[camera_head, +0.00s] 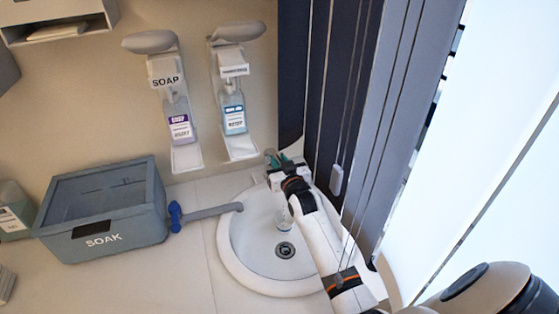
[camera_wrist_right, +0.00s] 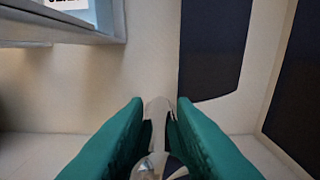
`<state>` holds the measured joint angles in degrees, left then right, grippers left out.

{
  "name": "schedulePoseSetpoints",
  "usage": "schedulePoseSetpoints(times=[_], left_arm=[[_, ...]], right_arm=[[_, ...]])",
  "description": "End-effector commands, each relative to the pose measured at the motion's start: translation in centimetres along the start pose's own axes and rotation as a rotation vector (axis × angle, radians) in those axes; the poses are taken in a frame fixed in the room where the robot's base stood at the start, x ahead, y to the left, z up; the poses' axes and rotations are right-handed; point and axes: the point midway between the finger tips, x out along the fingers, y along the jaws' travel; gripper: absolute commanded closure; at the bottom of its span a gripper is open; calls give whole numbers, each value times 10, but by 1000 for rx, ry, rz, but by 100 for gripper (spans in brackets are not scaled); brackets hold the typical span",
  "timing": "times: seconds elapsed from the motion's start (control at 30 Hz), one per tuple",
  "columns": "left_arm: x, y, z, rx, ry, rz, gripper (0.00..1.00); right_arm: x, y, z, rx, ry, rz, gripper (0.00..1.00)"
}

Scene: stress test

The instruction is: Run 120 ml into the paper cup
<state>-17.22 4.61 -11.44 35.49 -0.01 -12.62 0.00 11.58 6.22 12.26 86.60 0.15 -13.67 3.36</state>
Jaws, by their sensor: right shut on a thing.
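My right gripper (camera_head: 277,158) has green fingers and is at the back right rim of the white round sink (camera_head: 229,257). In the right wrist view its fingers (camera_wrist_right: 158,118) are shut on a small pale, shiny thing (camera_wrist_right: 157,107), mostly hidden between them; I cannot tell what it is. A small pale, clear-looking thing (camera_head: 284,218) shows over the basin beside my right arm, too small to identify. A grey spout (camera_head: 212,211) with a blue handle (camera_head: 175,216) reaches over the sink's left rim. I cannot make out a paper cup for sure. My left gripper is not in view.
A grey-blue bin marked SOAK (camera_head: 103,241) stands left of the sink. A soap dispenser (camera_head: 179,120) and a second dispenser (camera_head: 233,115) hang on the wall. A dark panel (camera_head: 300,80) is close to my right gripper. The counter front left (camera_head: 150,285) is clear.

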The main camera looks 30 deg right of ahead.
Motion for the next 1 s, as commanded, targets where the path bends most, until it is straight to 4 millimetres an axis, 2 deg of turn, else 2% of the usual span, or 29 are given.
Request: schedulePoseSetpoints(times=[0.03, 0.13, 0.17, 0.53, 0.67, 1.0], left_arm=[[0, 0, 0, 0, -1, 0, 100], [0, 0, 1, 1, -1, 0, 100], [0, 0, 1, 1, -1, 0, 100], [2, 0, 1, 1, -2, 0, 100], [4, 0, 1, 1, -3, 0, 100], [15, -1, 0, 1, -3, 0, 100]], right_arm=[[0, 0, -1, 0, 1, 0, 73], [0, 0, 0, 0, 1, 0, 57], [0, 0, 0, 0, 1, 0, 55], [-6, 0, -1, 0, 0, 0, 55], [-26, 0, -3, 0, 1, 0, 55], [-96, 0, -3, 1, 1, 0, 55]])
